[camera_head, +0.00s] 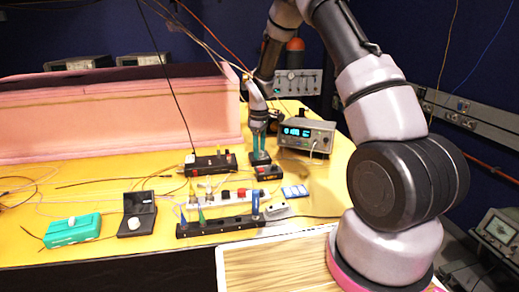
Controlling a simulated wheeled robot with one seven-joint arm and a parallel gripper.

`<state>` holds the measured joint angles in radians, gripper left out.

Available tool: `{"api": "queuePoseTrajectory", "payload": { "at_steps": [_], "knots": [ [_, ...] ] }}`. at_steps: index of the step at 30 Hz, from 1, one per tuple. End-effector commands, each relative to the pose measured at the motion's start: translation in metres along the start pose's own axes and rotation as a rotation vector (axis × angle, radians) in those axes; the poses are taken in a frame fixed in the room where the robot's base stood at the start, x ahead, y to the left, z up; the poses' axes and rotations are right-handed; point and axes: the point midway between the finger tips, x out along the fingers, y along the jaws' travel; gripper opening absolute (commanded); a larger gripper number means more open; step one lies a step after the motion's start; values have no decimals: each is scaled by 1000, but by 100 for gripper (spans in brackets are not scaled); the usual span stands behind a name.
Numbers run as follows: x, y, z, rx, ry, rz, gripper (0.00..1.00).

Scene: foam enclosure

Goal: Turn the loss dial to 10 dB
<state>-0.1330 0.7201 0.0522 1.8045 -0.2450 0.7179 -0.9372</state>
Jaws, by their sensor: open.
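My gripper (259,148) points down at the back middle of the yellow table, its teal fingers open. Its tips are at or just above a small dark box (267,173) with a red part; I cannot tell whether they touch it. I see no readable dB scale, so I cannot tell which part is the loss dial.
An instrument with a lit cyan display (306,134) stands right of my gripper. A black box (210,163) stands to its left. A black power strip (220,226) and a white strip with red parts (223,197) lie in front. Cables cross the table. Pink foam (110,115) stands behind.

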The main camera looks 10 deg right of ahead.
Motion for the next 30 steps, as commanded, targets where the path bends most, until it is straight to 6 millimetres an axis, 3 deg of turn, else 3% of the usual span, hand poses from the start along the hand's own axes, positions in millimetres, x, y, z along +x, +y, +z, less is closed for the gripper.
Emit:
{"api": "queuePoseTrajectory", "payload": {
  "at_steps": [2,3,7,8,20,30],
  "knots": [
    [0,0,0,0,0,0,64],
    [0,0,0,0,0,0,57],
    [0,0,0,0,0,0,7],
    [0,0,0,0,0,0,0],
    [-1,0,0,54,0,0,0],
    [-1,1,0,298,0,1,0]
  ]
}}
